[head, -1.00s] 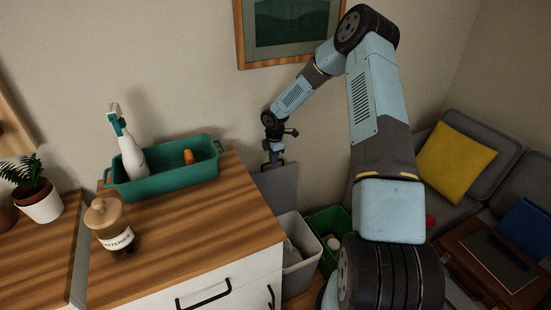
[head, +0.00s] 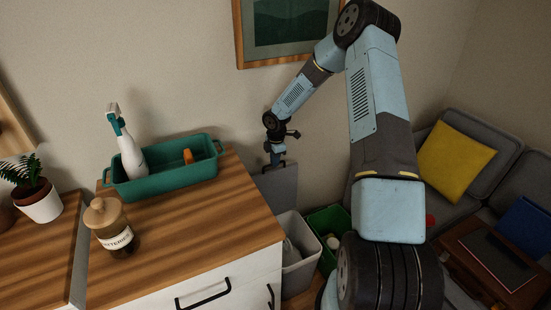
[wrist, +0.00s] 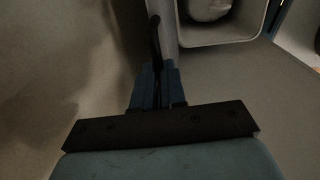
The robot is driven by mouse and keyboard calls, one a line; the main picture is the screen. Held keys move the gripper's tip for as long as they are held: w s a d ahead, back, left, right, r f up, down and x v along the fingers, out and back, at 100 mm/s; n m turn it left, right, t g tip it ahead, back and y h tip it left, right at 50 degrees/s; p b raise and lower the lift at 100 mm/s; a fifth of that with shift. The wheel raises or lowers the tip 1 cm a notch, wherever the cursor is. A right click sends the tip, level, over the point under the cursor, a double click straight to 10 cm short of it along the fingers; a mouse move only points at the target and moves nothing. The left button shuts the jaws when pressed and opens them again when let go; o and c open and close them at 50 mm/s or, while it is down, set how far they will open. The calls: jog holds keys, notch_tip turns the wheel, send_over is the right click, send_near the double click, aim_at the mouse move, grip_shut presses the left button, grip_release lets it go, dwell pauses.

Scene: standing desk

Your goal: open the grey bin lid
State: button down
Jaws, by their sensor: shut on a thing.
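The grey bin (head: 304,262) stands beside the white cabinet, with its mouth uncovered and something pale inside. Its grey lid (head: 281,188) stands raised, close to upright, at the wall side of the bin. My gripper (head: 277,162) is at the lid's top edge, shut on the dark lid handle. In the wrist view my gripper's fingers (wrist: 158,88) close around the near end of the dark curved handle (wrist: 154,38). The bin's rim (wrist: 228,42) shows beyond, with a whitish thing inside. The fingertips' exact contact is dim.
A green bin (head: 326,222) stands right of the grey one. The wooden cabinet top (head: 190,235) is at left, carrying a green tray (head: 165,183), a spray bottle (head: 128,150) and a jar (head: 111,228). A sofa with a yellow cushion (head: 455,163) is at right.

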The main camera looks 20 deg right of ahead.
jog(key=c, duration=1.2)
grip_release()
jog(key=shift+r, duration=0.1)
jog(key=r, duration=0.9)
jog(key=s+r, duration=0.1)
jog(key=r, duration=0.3)
jog(key=shift+d+r, duration=0.1)
jog(key=shift+r, duration=0.1)
